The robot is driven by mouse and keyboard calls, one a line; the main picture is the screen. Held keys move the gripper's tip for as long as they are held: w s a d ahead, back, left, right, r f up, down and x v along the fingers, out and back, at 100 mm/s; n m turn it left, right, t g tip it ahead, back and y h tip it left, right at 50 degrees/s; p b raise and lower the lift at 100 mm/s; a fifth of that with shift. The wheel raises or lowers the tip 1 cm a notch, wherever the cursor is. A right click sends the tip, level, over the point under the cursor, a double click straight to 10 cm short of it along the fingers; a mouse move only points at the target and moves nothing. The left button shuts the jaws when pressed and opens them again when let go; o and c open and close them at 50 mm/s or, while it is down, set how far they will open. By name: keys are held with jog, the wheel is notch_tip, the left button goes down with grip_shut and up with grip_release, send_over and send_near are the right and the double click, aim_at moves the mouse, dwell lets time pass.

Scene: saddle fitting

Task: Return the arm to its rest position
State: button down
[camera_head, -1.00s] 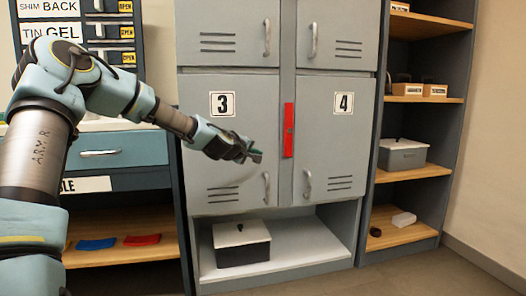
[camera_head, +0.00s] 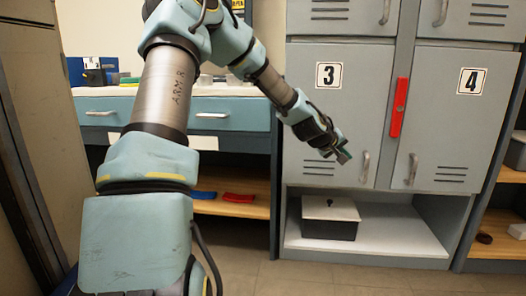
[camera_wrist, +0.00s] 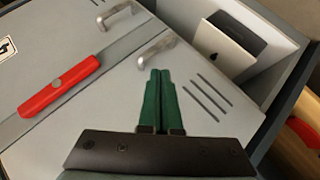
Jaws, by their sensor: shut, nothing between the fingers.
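My gripper (camera_head: 341,154) hangs in front of the lower part of locker door 3 (camera_head: 331,120) in the head view, with nothing held. In the wrist view its two green fingers (camera_wrist: 159,75) are together and empty, pointing toward the grey locker doors. My arm reaches up from the lower left, bends at the top and slopes down to the right. Whether the fingers touch the door cannot be told for certain; they seem apart from it.
Locker door 4 (camera_head: 454,125) is shut beside a red bar (camera_head: 399,107). A lidded box (camera_head: 330,218) stands in the open bay below. A workbench with blue drawers (camera_head: 228,115) is behind my arm. A shelf unit (camera_head: 500,248) stands at right. Some floor shows in front.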

jog(key=s+a+f+m+g+y, duration=0.1)
jog(key=s+a+f+g+y, duration=0.15)
jog(key=s+a, duration=0.75)
jog(key=s+a+f+g+y, duration=0.1)
jog(key=s+a+y, duration=0.35)
jog(key=a, duration=0.95)
jog(key=s+a+f+m+g+y, duration=0.1)
jog(key=s+a+f+g+y, duration=0.1)
jog(key=s+a, duration=0.85)
notch_tip(320, 180, up, 37)
jog(key=w+a+p, duration=0.1)
jog(key=w+p, duration=0.1)
jog(key=p, duration=3.5)
jog(key=shift+r+p, duration=0.15)
jog(key=shift+p, duration=0.25)
jog(key=c, duration=1.6)
grip_release()
